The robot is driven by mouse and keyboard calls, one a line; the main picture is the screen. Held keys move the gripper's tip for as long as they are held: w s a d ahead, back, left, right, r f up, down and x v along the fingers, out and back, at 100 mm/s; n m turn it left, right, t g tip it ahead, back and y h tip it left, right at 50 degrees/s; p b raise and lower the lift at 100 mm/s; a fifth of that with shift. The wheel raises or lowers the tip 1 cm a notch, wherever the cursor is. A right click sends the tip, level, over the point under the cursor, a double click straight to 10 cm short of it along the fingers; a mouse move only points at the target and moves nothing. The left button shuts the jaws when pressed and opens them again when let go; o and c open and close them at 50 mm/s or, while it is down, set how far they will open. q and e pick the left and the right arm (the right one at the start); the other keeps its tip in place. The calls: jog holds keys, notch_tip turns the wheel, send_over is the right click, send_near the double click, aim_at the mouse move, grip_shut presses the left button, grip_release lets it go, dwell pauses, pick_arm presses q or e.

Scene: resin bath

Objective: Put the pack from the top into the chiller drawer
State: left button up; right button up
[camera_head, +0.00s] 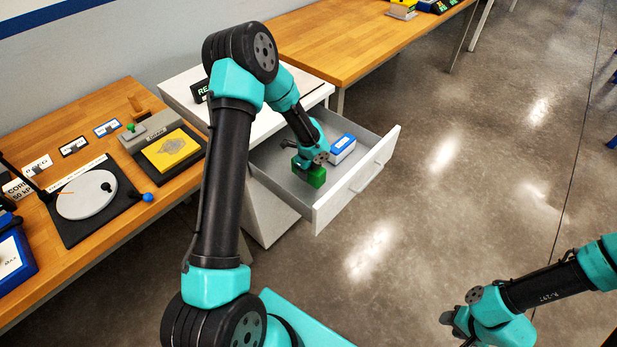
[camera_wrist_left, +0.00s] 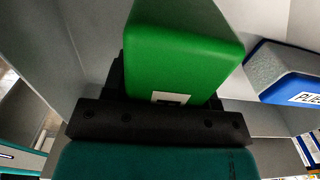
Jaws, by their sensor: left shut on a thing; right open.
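A green pack (camera_head: 316,178) is in the open chiller drawer (camera_head: 358,190), near its front left part. My left gripper (camera_head: 308,168) reaches down into the drawer and is shut on the green pack. In the left wrist view the green pack (camera_wrist_left: 183,50) fills the upper middle, held against the dark gripper body (camera_wrist_left: 160,112); the fingertips are hidden. I cannot tell whether the pack touches the drawer floor. My right gripper (camera_head: 450,322) is open and empty over the floor at the lower right.
A blue and white pack (camera_head: 342,146) lies in the drawer to the right of the green one; it also shows in the left wrist view (camera_wrist_left: 285,75). The white cabinet (camera_head: 185,90) has a dark sign on top. A wooden bench (camera_head: 60,140) with fixtures stands left, another (camera_head: 330,40) behind.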

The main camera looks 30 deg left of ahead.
aim_at(309, 177)
pick_arm(q)
jog(key=shift+f, duration=0.1)
jog(key=shift+f, duration=1.8)
jog(key=shift+f, duration=0.15)
jog(key=o, duration=1.1)
jog(key=shift+c, duration=0.2)
notch_tip(309, 177, up, 12)
jog(key=shift+r, duration=0.2)
